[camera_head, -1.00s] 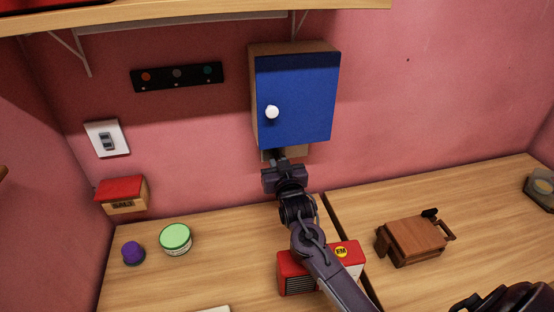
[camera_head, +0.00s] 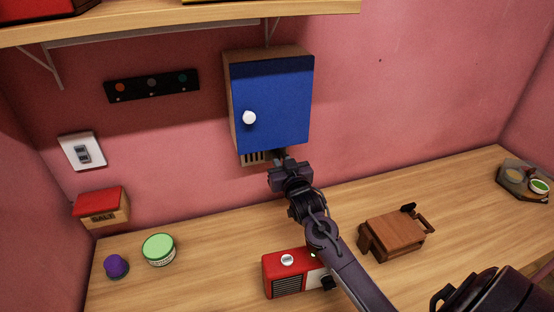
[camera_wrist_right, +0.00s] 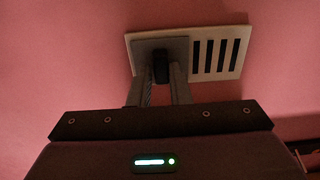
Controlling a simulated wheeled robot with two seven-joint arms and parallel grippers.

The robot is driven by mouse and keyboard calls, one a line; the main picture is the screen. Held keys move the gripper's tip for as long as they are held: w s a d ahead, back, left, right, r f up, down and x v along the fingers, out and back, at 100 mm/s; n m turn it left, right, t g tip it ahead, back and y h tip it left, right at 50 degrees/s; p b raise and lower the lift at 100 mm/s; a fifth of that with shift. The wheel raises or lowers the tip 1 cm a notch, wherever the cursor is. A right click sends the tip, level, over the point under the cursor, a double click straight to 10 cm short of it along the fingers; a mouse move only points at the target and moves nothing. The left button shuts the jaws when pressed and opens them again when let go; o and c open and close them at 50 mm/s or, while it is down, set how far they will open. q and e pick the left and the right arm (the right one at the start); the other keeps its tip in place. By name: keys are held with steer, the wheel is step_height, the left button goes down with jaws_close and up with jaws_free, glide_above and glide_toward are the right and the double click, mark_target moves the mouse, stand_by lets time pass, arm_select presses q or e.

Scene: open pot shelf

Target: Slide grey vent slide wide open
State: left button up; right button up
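The vent is a cream plate (camera_wrist_right: 245,32) on the pink wall, with a row of dark upright slots showing at its right in the wrist view. The grey slide (camera_wrist_right: 178,44) covers the plate's left part there and has a dark knob (camera_wrist_right: 160,67). In the head view the slotted part of the vent (camera_head: 255,157) shows below the blue cabinet, to the left of my gripper. My right gripper (camera_head: 280,163) has its fingers closed on either side of the knob; in the wrist view its fingertips (camera_wrist_right: 160,82) hide the knob's sides.
The blue-doored cabinet (camera_head: 272,105) hangs just above the vent. A red radio (camera_head: 285,275) stands below my right arm, and a brown wooden object (camera_head: 395,237) stands to its right. A green-lidded jar (camera_head: 159,247) and a purple item (camera_head: 116,265) are at left. The wall right of the vent is clear.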

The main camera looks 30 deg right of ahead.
steer(key=o, duration=0.4)
steer(key=shift+d, duration=0.25)
steer(key=shift+a, duration=0.15)
steer(key=shift+s+a, duration=0.1)
steer(key=shift+s, duration=0.2)
steer(key=b+v, duration=0.2)
steer(key=v, duration=0.5)
steer(key=shift+s, duration=0.1)
steer(key=shift+r, duration=0.1)
